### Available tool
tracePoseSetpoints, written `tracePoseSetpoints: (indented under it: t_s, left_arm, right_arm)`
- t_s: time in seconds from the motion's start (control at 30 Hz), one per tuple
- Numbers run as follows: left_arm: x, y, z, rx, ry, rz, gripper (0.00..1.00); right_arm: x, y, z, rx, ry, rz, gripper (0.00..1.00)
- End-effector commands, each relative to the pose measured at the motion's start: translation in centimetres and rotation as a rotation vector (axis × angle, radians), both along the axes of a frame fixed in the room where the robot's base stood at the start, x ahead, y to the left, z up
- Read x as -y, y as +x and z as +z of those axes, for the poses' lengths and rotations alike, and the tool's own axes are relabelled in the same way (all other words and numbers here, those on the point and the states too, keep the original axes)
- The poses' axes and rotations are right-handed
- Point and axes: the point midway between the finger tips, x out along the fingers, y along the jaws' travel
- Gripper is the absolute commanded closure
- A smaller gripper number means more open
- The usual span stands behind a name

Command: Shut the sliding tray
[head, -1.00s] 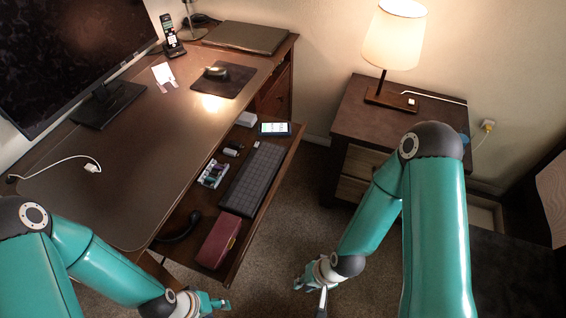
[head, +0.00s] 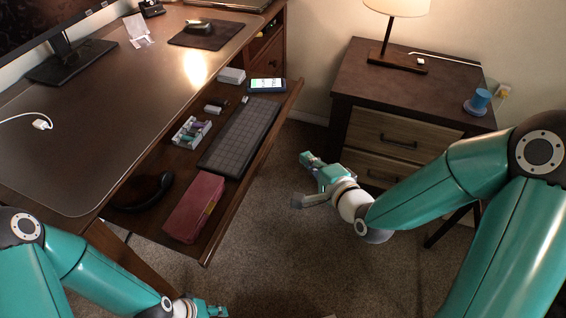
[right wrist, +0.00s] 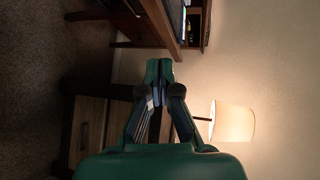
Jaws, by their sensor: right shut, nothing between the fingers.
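The sliding tray (head: 262,150) is a dark wooden keyboard tray, pulled out from under the desk top. It holds a black keyboard (head: 238,138), a dark red case (head: 194,207), a phone (head: 266,86), a small organiser (head: 191,132) and other small items. My right gripper (head: 307,159) is shut and empty, to the right of the tray's front edge and apart from it. Its closed fingers also show in the right wrist view (right wrist: 159,70), with a wooden edge beyond them. My left gripper (head: 215,311) is at the bottom edge, below the tray; its fingers are too small and cut off to judge.
The desk (head: 110,120) carries a monitor, a mouse on a pad (head: 206,34) and a white cable. A nightstand (head: 410,90) with a lamp (head: 397,8) and a blue object (head: 478,101) stands right of my gripper. Carpet (head: 270,235) lies open between desk and nightstand.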

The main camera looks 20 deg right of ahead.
Motion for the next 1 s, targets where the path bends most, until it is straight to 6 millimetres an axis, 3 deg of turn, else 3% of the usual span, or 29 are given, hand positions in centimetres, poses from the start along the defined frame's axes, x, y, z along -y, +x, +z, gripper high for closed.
tracePoseSetpoints:
  t_s: [0.03,0.1,0.3,0.4,0.57,0.77,0.9,1.0]
  left_arm:
    - [0.0,0.0,-4.0,0.000,0.000,0.000,0.53]
    - [0.0,0.0,-6.5,0.000,0.000,0.000,0.53]
    - [0.0,0.0,-12.6,0.000,0.000,0.000,0.53]
    - [0.0,0.0,-14.4,0.000,0.000,0.000,0.53]
    - [0.0,0.0,-15.5,0.000,0.000,0.000,0.53]
    - [0.0,0.0,-14.6,0.001,0.000,0.000,0.53]
    - [0.0,0.0,-13.5,0.001,0.000,0.000,0.53]
    - [0.0,0.0,-14.2,0.001,0.000,0.000,0.53]
  right_arm:
    - [0.3,0.1,-1.7,0.054,0.003,-0.007,1.00]
    - [0.7,0.1,-1.8,0.114,-0.002,-0.013,1.00]
    - [1.6,-0.4,-2.5,0.234,-0.018,-0.028,1.00]
    - [1.8,-0.7,-2.8,0.266,-0.021,-0.033,1.00]
    - [1.8,-0.7,-3.2,0.280,-0.022,-0.033,1.00]
    - [1.6,0.2,-2.9,0.278,-0.022,-0.032,1.00]
    - [1.2,1.8,-2.9,0.275,-0.022,-0.031,1.00]
    - [0.9,3.7,-3.3,0.281,-0.022,-0.030,1.00]
